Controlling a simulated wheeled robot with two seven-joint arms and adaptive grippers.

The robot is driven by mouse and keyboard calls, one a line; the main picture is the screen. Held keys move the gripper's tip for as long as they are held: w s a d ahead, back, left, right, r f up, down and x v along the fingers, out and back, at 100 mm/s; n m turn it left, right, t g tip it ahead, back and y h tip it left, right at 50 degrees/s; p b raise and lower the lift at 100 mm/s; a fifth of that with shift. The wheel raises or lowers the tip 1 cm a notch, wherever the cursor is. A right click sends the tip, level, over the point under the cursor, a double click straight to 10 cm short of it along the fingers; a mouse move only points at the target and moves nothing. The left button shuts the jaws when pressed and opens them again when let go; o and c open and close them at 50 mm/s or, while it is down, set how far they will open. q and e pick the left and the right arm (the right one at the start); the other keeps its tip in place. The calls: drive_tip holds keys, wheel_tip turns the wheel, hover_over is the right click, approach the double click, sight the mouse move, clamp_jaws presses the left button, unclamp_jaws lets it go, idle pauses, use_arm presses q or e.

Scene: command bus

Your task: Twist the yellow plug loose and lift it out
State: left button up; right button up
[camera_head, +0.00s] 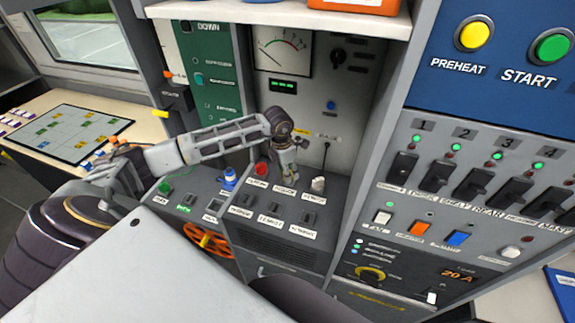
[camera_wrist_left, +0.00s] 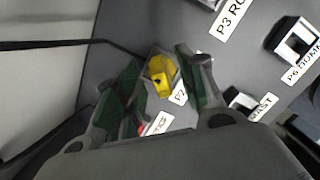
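The yellow plug (camera_wrist_left: 160,76) shows in the left wrist view, on the grey panel beside a label reading P2. It lies between the two green-padded fingers of my left gripper (camera_wrist_left: 163,84), which are apart on either side of it. I cannot tell whether either finger touches it. In the head view my left gripper (camera_head: 287,168) points down over the sloped grey console, and the plug is hidden behind it. My right gripper is in neither view.
An orange handwheel (camera_head: 208,241) is lower left. A switch panel (camera_head: 478,150) rises on the right, and a shelf (camera_head: 270,14) overhangs above.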

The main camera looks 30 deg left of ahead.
use_arm(q)
drive_tip(key=shift+f, duration=0.3)
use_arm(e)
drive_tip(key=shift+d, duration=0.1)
use_arm(q)
clamp_jaws()
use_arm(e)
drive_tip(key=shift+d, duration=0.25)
use_arm(q)
drive_tip(key=shift+n, duration=0.3)
drive_tip(key=shift+n, duration=0.7)
drive_tip(key=shift+n+y, duration=0.3)
drive_tip(key=shift+n, duration=0.6)
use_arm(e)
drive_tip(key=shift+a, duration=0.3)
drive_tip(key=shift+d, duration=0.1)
